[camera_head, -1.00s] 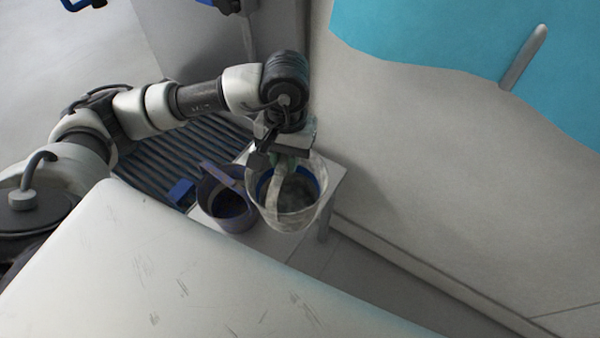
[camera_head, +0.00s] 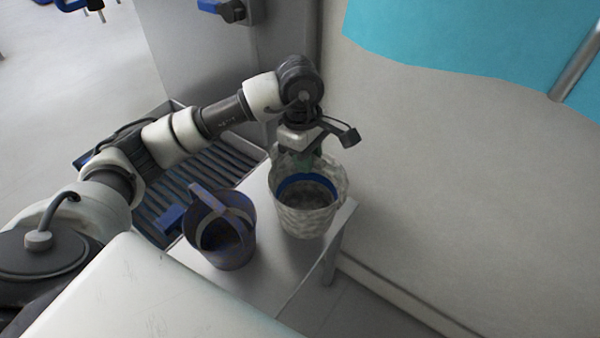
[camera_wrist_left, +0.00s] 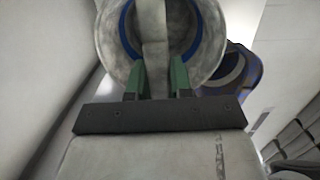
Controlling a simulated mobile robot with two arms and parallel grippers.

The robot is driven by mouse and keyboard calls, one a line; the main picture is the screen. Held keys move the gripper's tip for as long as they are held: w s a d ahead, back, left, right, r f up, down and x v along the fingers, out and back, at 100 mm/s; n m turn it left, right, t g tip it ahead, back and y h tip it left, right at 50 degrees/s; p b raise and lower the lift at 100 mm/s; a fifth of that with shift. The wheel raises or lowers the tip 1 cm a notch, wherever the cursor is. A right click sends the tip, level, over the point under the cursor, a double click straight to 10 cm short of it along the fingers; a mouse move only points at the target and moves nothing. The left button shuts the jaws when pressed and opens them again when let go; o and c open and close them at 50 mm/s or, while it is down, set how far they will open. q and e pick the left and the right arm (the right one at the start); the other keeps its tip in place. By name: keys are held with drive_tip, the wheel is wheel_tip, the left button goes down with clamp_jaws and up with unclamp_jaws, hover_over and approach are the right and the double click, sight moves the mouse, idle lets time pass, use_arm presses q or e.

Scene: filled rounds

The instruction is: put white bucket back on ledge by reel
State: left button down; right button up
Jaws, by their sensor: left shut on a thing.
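The white bucket (camera_head: 283,212), a mottled pale pail with a blue band inside, is upright at the right end of the white ledge (camera_head: 268,272). I cannot tell whether its base touches the ledge. My left gripper (camera_head: 308,163) is above the bucket's far side. In the left wrist view its green fingers (camera_wrist_left: 158,82) are shut on the bucket's pale handle (camera_wrist_left: 154,45), with the bucket (camera_wrist_left: 116,55) beyond them. The handle is mostly hidden in the head view. My right gripper is out of view. I cannot make out a reel for certain.
A dark blue bucket (camera_head: 238,258) stands on the ledge to the left, apart from the white one. A ribbed grate (camera_head: 205,168) lies behind. A pale wall (camera_head: 430,180) rises to the right, and a white surface (camera_head: 140,300) fills the front left.

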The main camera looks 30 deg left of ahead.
use_arm(q)
drive_tip(key=w+a+f, duration=0.1)
drive_tip(key=w, duration=0.1)
drive_tip(key=w+a+f, duration=0.1)
drive_tip(key=a+f, duration=0.1)
drive_tip(key=w+a+f, duration=0.1)
drive_tip(key=w, duration=0.1)
drive_tip(key=shift+w+a+f+p, duration=0.2)
drive_tip(key=shift+w+a+p, duration=0.15)
drive_tip(key=shift+p, duration=0.05)
wheel_tip(320, 180, down, 4)
drive_tip(key=shift+r+p, duration=0.2)
drive_tip(key=shift+p, duration=0.3)
drive_tip(key=shift+f, duration=0.3)
drive_tip(key=shift+f+b, duration=0.2)
drive_tip(key=shift+b, duration=0.1)
drive_tip(key=c, duration=1)
unclamp_jaws()
drive_tip(key=shift+r, duration=0.1)
